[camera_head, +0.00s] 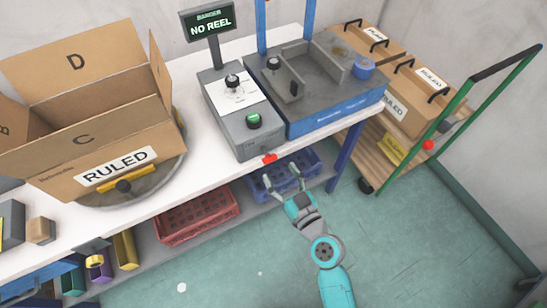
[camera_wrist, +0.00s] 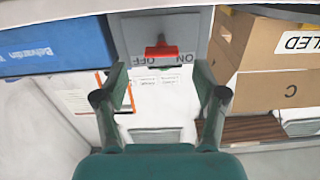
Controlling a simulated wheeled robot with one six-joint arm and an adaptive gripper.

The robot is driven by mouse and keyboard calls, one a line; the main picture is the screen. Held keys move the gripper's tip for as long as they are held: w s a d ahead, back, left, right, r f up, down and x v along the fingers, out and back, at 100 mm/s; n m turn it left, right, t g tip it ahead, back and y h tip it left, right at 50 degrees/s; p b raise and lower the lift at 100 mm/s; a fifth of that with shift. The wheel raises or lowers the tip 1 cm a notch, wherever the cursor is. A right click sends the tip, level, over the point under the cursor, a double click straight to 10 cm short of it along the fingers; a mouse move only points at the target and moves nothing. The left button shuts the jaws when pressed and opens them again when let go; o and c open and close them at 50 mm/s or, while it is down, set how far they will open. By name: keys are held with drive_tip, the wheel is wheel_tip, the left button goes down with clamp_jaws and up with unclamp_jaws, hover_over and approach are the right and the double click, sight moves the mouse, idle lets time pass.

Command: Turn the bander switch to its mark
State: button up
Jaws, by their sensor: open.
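The bander switch (camera_wrist: 161,52) is a red handle on a grey panel, seen close in the wrist view. Upside-down ON and OFF lettering shows just below it, partly covered. I cannot tell which mark the handle points at. In the head view the switch (camera_head: 269,158) is a small red spot on the front of the grey control box (camera_head: 243,140). My gripper (camera_head: 283,178) is open and empty, just in front of and below the switch. In the wrist view my gripper (camera_wrist: 160,82) has its fingers apart, with the switch beyond them, not touching.
The display (camera_head: 208,23) reads NO REEL. The blue bander (camera_head: 335,118) adjoins the control box. An open carton (camera_head: 50,150) stands left on the white bench. A red crate (camera_head: 196,218) and blue crates sit on the shelf below. A cart with boxes (camera_head: 405,105) stands right.

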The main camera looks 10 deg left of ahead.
sight(272, 161)
drive_tip(key=shift+x, duration=3.05)
drive_tip(key=shift+s+a, duration=0.1)
drive_tip(key=c, duration=1.2)
